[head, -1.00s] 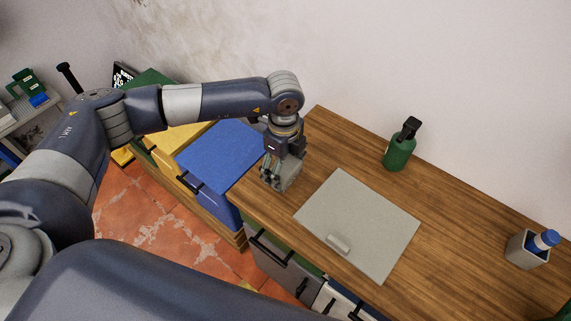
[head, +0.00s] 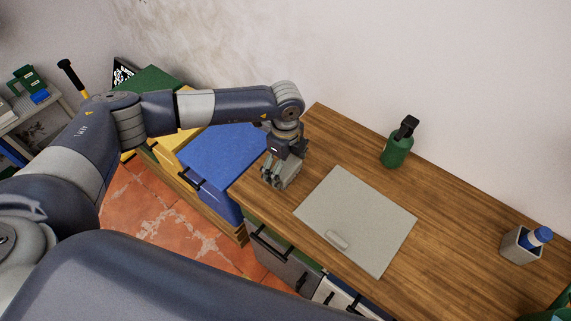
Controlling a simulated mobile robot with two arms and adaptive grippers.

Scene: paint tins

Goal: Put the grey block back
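A small grey block (head: 337,240) lies near the front edge of a flat light grey mat (head: 365,205) on the wooden worktop. My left gripper (head: 279,182) points down over the left end of the worktop, to the left of the mat and apart from the block. Its grey fingers are small and seen from above, so I cannot tell how far they are open or whether anything is between them. My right gripper is out of view.
A green bottle (head: 397,150) with a black top stands behind the mat. A grey holder (head: 520,246) with a blue-topped item stands at the right. Left of the worktop is a blue cabinet (head: 220,155). Drawers with black handles are below the front edge.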

